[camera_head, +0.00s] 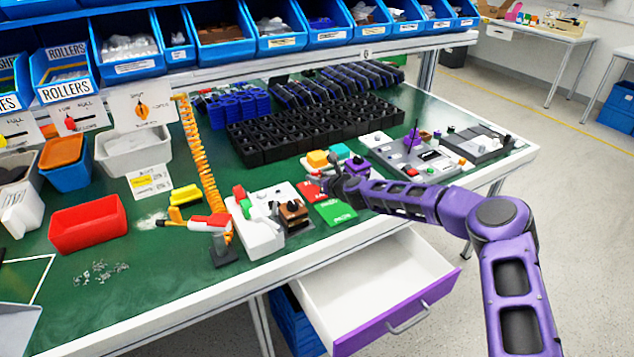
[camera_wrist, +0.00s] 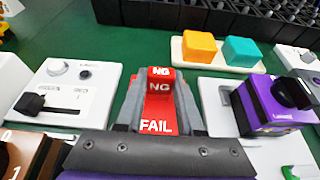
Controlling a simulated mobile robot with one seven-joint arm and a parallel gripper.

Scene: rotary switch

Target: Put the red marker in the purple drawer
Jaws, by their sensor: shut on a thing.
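The red marker (camera_wrist: 159,87), a small red block lettered NG, is between the two fingers of my gripper (camera_wrist: 157,100) in the wrist view. My gripper is shut on it, low over a red FAIL card (camera_wrist: 156,126). In the head view my gripper (camera_head: 334,183) is at the right-hand part of the green bench, and the marker there is too small and covered to make out clearly. The purple drawer (camera_head: 398,314) is pulled open below the bench front edge; its white inside looks empty. My gripper is above and behind it.
A green card (camera_head: 335,211) lies in front of my gripper. Orange and teal blocks (camera_wrist: 219,50) stand behind it. A purple switch box (camera_wrist: 266,112) is close on the right and a white switch panel (camera_wrist: 65,90) on the left. Black trays (camera_head: 310,125) fill the back.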

